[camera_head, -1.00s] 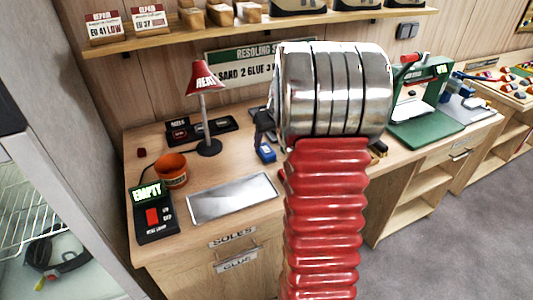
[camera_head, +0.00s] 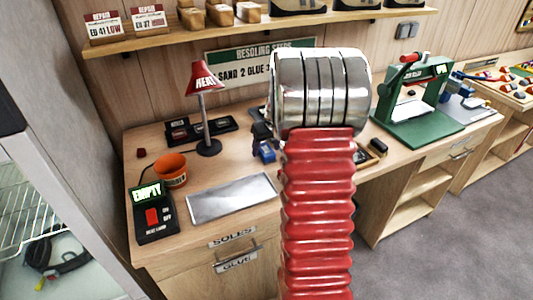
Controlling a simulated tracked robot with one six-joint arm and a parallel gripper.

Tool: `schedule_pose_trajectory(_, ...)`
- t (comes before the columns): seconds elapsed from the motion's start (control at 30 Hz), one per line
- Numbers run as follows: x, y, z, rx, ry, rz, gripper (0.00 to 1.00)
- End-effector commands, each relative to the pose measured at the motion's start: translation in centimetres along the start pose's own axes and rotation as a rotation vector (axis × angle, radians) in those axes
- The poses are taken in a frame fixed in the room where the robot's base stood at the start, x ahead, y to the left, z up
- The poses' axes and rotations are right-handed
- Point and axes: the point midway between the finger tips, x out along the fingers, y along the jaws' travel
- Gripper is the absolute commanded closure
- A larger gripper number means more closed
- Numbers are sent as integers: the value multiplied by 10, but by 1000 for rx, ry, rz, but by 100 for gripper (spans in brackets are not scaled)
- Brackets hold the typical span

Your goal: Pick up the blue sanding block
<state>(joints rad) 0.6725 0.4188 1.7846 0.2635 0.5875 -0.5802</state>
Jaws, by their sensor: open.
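The blue sanding block (camera_head: 267,154) lies on the wooden workbench, just left of my red and silver arm. Its upper part is close to the dark end of my gripper (camera_head: 262,134), which shows at the arm's left side. My gripper appears just above or behind the block; I cannot tell whether they touch. Most of my gripper is hidden behind the silver arm section, and nothing is seen held in it. It is open.
A metal plate (camera_head: 232,198), an orange cup (camera_head: 171,170), a black heat-lamp switch box (camera_head: 152,215) and a red lamp (camera_head: 205,80) stand left on the workbench (camera_head: 200,165). A green press (camera_head: 418,105) stands right. A shelf (camera_head: 250,32) runs above.

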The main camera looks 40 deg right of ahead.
Motion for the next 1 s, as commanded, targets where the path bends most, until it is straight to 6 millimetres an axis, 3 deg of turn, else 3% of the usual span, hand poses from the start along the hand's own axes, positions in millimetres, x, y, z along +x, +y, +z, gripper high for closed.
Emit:
schedule_pose_trajectory(0.33,0,0,0,-1,0,0,41)
schedule_pose_trajectory(1.0,0,0,0,-1,0,0,86)
